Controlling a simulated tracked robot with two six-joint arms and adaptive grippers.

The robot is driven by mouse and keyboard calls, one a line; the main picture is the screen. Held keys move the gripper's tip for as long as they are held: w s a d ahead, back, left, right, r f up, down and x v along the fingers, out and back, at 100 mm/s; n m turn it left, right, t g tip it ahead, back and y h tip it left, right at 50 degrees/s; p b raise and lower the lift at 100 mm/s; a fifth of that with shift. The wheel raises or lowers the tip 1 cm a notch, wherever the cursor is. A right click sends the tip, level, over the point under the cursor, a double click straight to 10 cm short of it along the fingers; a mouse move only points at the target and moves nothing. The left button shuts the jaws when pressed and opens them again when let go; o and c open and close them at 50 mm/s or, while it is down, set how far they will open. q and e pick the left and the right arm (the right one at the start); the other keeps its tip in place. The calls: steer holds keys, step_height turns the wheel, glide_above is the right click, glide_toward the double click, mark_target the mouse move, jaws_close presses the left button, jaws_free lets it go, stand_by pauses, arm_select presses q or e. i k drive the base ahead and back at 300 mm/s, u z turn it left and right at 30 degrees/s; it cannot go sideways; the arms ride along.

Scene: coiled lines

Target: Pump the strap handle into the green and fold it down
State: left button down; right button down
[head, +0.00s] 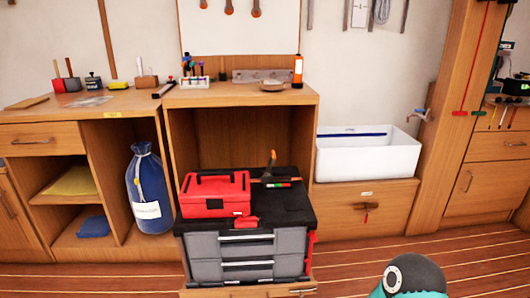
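A strap handle (271,163), dark with an orange part, stands up at a slight tilt on the black lid of a grey and black tool chest (245,258). Just below the handle lies a small coloured band (281,184) with green and orange-red parts; the handle's exact setting against it is too small to tell. A red toolbox (214,193) sits on the chest's lid to the left of the handle. Neither of my grippers shows in the head view, and nothing is seen touching the handle.
The chest stands on a low wooden base before an open cabinet bay (240,136). A blue sack (148,190) stands at the left. A white sink (367,154) is at the right. The striped floor (345,275) is clear to the right of the chest.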

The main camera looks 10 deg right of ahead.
mark_target(271, 160)
steer(key=u, duration=0.1)
steer(key=i, duration=1.05)
steer(key=z, duration=0.4)
